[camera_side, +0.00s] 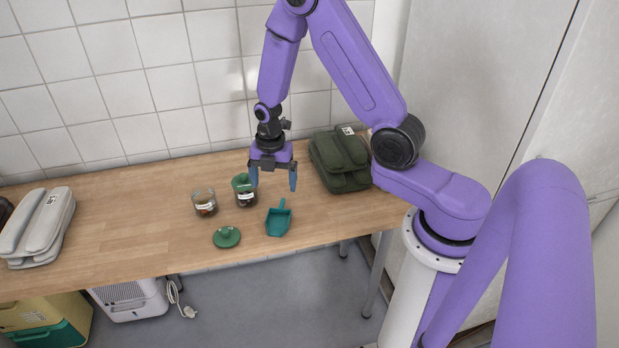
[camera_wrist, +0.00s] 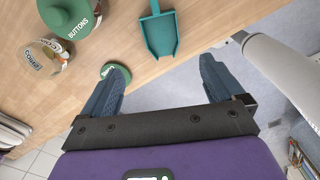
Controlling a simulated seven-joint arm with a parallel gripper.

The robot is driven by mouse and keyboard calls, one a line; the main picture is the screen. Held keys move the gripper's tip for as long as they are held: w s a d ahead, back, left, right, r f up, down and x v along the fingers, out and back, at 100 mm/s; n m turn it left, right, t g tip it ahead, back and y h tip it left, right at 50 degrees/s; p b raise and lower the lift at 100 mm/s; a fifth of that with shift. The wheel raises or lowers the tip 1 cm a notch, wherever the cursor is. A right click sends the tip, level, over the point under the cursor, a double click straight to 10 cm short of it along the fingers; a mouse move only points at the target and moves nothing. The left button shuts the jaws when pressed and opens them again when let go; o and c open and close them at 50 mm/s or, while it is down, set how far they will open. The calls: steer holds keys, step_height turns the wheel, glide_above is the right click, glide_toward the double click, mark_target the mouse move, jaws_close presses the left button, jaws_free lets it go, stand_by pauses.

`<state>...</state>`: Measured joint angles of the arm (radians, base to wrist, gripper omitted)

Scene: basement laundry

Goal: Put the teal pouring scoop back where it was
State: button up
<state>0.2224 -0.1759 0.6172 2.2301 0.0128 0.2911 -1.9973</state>
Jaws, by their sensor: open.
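The teal pouring scoop (camera_side: 278,221) lies on the wooden table near its front edge, handle toward the back. In the wrist view the scoop (camera_wrist: 160,36) shows just beyond the fingertips, with its handle toward the top of the picture. My gripper (camera_side: 273,181) is open and empty, pointing down above the table, behind the scoop in the side view and apart from it. Its two blue fingers (camera_wrist: 164,66) are spread wide in the wrist view.
A green-lidded jar (camera_side: 245,192) labelled BUTTONS and an open glass jar (camera_side: 204,205) stand left of my gripper. A loose green lid (camera_side: 226,237) lies left of the scoop. A dark green bag (camera_side: 342,162) is at right, a grey case (camera_side: 42,225) at far left. Left-middle table (camera_side: 130,215) is clear.

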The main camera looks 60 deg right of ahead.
steer(key=s+a+r+m, duration=0.7)
steer(key=s+a+r, duration=0.4)
steer(key=s+r, duration=0.4)
steer(key=s+d+r+m, duration=0.1)
steer(key=s+r+m, duration=0.1)
steer(key=s, duration=0.9)
steer(key=shift+d+r+m, duration=0.2)
steer(key=shift+r+m, duration=0.1)
steer(key=shift+r, duration=0.05)
